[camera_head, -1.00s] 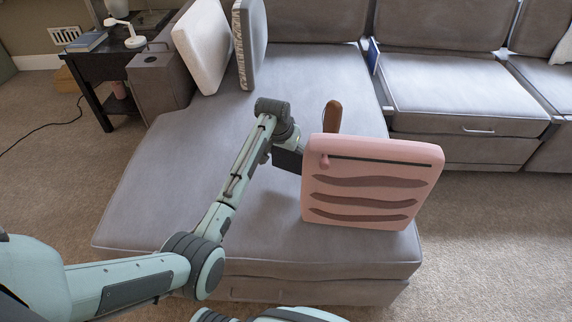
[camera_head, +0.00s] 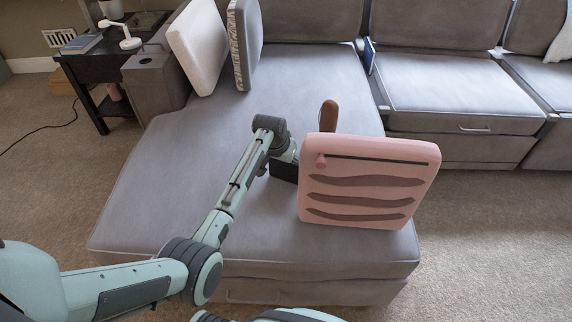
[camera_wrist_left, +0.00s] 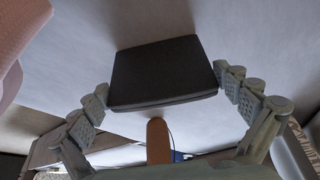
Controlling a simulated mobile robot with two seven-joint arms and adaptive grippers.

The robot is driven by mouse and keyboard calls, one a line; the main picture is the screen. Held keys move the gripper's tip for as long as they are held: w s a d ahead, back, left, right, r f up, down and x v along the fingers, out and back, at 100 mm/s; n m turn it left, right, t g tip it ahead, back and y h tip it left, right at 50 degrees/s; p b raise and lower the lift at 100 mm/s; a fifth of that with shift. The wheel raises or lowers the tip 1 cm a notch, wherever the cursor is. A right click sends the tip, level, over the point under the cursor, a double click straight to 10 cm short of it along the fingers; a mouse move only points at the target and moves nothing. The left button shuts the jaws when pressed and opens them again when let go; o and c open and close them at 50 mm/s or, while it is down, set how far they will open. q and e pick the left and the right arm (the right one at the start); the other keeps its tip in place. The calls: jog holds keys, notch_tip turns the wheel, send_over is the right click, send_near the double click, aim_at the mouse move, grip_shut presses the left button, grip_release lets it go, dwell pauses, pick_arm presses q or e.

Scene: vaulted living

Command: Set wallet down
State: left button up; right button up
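The wallet is a flat black piece in the left wrist view (camera_wrist_left: 165,72), spanning the space between my left fingertips. In the head view only part of the wallet (camera_head: 284,171) shows, low over the grey chaise seat (camera_head: 190,150), beside the pink block. My left gripper (camera_wrist_left: 164,82) has a fingertip against each side edge of the wallet and is shut on it. In the head view the left gripper is mostly hidden by its wrist and the pink block. I cannot tell whether the wallet touches the seat. My right gripper is not in view.
A pink block with brown wavy bands (camera_head: 368,180) stands just right of the wallet. A brown rounded object (camera_head: 328,116) is behind it. White (camera_head: 198,47) and grey (camera_head: 246,42) cushions stand at the back. The chaise's left part is clear.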

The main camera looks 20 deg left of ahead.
pick_arm(q)
jog(key=shift+r, duration=0.15)
jog(key=p+v, duration=0.1)
jog(key=v, duration=1.1)
jog(key=shift+p, duration=0.3)
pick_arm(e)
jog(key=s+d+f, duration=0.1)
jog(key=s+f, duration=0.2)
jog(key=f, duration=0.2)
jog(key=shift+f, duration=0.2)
